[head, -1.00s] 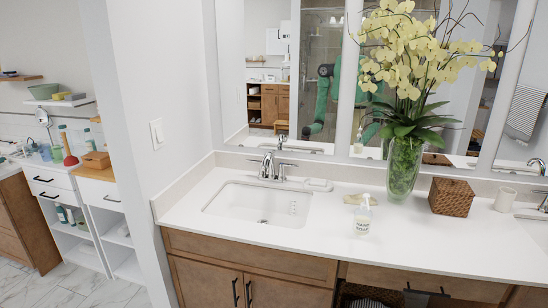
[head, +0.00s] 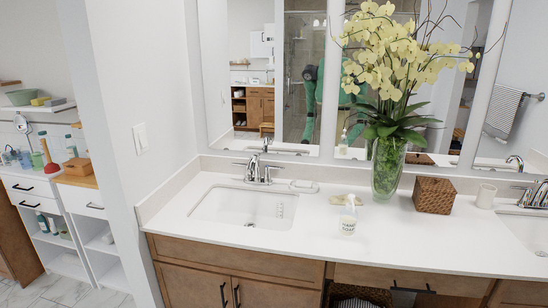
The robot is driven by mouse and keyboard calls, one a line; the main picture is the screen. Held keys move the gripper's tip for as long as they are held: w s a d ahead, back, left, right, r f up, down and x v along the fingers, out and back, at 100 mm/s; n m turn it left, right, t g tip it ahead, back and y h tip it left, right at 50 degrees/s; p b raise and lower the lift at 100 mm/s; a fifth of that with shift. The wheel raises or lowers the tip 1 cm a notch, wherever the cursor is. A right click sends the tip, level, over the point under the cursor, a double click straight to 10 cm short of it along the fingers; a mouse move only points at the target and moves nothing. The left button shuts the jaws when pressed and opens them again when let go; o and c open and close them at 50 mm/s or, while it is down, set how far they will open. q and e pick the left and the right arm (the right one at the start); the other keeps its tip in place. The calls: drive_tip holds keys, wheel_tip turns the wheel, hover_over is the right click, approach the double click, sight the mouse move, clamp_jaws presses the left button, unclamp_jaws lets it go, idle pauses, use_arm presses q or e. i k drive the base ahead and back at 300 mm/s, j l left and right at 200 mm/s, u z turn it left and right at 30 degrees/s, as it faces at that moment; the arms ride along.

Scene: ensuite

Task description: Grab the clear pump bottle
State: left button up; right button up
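The clear pump bottle (head: 348,218) stands upright on the white vanity counter (head: 300,240), right of the sink basin. It has a white pump top and a label with dark lettering. A small yellowish cloth or sponge lies just behind it. Neither of my grippers shows in the head view, so their state is hidden. Green and dark arm parts of mine appear only as a reflection in the mirror (head: 262,60).
A glass vase of yellow orchids (head: 388,165) stands behind and right of the bottle. A woven box (head: 433,195) and a white cup (head: 486,196) are further right. The left sink (head: 240,206) has a chrome faucet (head: 257,170). The counter in front of the bottle is clear.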

sight(348, 221)
drive_tip(key=i+j+z, duration=0.45)
drive_tip(key=z, duration=0.25)
